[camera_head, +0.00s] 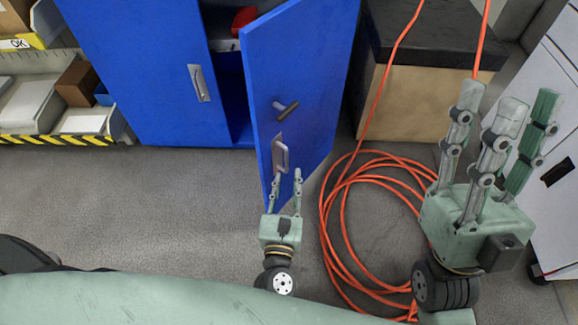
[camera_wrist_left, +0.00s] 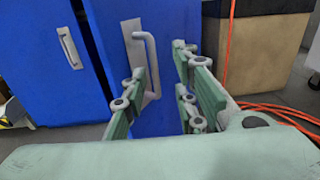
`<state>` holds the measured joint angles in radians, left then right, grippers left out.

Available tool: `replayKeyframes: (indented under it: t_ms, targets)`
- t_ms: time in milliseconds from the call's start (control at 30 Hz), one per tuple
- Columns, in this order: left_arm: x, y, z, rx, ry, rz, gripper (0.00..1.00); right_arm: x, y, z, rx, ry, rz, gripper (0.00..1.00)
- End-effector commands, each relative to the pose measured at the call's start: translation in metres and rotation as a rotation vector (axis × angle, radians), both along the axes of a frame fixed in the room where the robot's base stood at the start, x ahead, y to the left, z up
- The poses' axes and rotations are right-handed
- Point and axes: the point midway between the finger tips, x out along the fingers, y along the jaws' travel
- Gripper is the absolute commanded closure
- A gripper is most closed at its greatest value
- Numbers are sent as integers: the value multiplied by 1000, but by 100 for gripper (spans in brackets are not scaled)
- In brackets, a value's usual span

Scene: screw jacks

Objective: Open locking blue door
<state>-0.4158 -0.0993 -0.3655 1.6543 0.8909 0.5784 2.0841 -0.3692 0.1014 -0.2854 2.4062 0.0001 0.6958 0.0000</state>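The blue door (camera_head: 300,75) stands ajar, swung out from the blue cabinet (camera_head: 140,70). It carries a dark T-shaped lock lever (camera_head: 286,108) and, below it, a grey pull handle (camera_head: 282,155). My left gripper (camera_head: 287,176) is just below the handle, its fingers apart. In the left wrist view, the handle (camera_wrist_left: 151,65) stands between the spread fingers, closer to the left finger; contact cannot be told. My right gripper (camera_head: 506,108) is raised at the right, fingers spread, holding nothing.
The closed cabinet door has its own handle (camera_head: 199,83). An orange hose (camera_head: 345,185) lies coiled on the floor right of the door. A black-topped box (camera_head: 420,90) stands behind it. White cabinets (camera_head: 555,170) are at the right, and shelves with trays (camera_head: 35,105) at the left.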

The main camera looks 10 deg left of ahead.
Motion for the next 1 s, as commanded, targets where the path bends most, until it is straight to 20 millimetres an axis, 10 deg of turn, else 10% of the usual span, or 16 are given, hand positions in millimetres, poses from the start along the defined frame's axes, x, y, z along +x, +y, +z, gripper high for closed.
replayKeyframes:
  t_ms: [600, 1000]
  targets:
    - [-42, -7, 0, 0, -1, -1, 73, 0, 0, 0, -1, -1, -1, 60]
    - [-29, 17, 15, 141, -42, -74, 100, 13, 3, -3, -22, 67, -3, 60]
